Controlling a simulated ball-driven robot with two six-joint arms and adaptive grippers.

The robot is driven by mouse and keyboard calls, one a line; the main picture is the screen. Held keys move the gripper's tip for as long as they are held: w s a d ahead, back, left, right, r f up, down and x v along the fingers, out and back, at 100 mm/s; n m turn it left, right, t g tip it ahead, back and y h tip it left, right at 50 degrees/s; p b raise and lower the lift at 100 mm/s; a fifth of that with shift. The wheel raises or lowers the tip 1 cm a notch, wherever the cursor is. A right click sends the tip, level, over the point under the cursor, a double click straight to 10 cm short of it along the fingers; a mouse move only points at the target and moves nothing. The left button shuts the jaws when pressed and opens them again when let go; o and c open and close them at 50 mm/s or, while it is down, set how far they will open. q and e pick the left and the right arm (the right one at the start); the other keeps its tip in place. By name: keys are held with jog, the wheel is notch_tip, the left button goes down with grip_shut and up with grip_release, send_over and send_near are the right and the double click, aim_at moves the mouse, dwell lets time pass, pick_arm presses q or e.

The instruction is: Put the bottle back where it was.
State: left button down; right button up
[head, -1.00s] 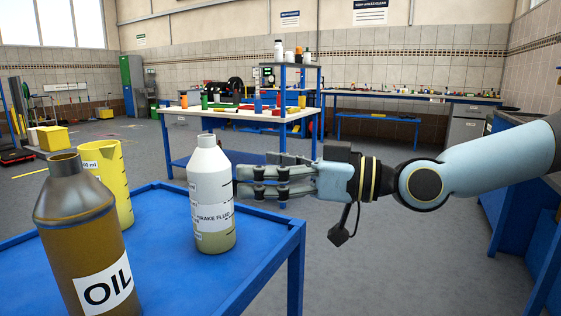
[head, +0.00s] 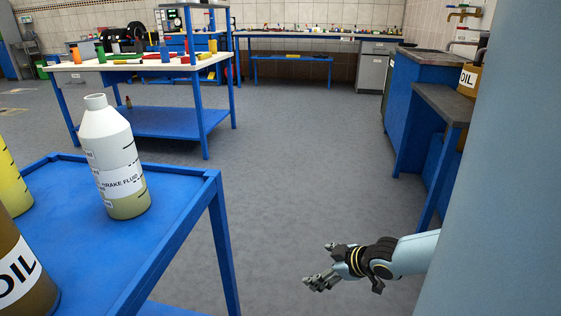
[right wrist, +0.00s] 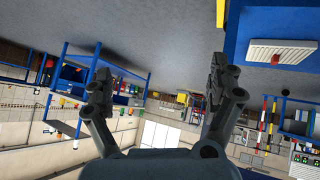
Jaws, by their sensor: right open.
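The brake fluid bottle (head: 115,165), white with a pale yellowish lower part, stands upright on the blue table (head: 165,235) at the left of the head view. My right gripper (head: 325,265) is at the lower right of the head view, away from the table and bottle, over the grey floor. In the right wrist view its two fingers (right wrist: 160,90) are spread apart with nothing between them. The bottle is not seen in the right wrist view. My left gripper is not in view.
An oil bottle (head: 22,275) and a yellow jug (head: 10,180) stand partly cut off at the left edge. A workbench (head: 130,66) with tools is behind. Blue cabinets (head: 425,75) line the right. Open floor (head: 310,150) lies between.

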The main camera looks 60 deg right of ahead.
jog(key=s+a+f+g, duration=0.4)
jog(key=s+a+f, duration=0.5)
jog(key=s+f, duration=0.35)
jog(key=s+a+f+g+y, duration=0.1)
jog(key=s+a+f+g, duration=0.3)
jog(key=s+a, duration=0.9)
notch_tip(320, 180, down, 2)
jog(key=shift+a+f, duration=0.2)
jog(key=shift+a, duration=0.25)
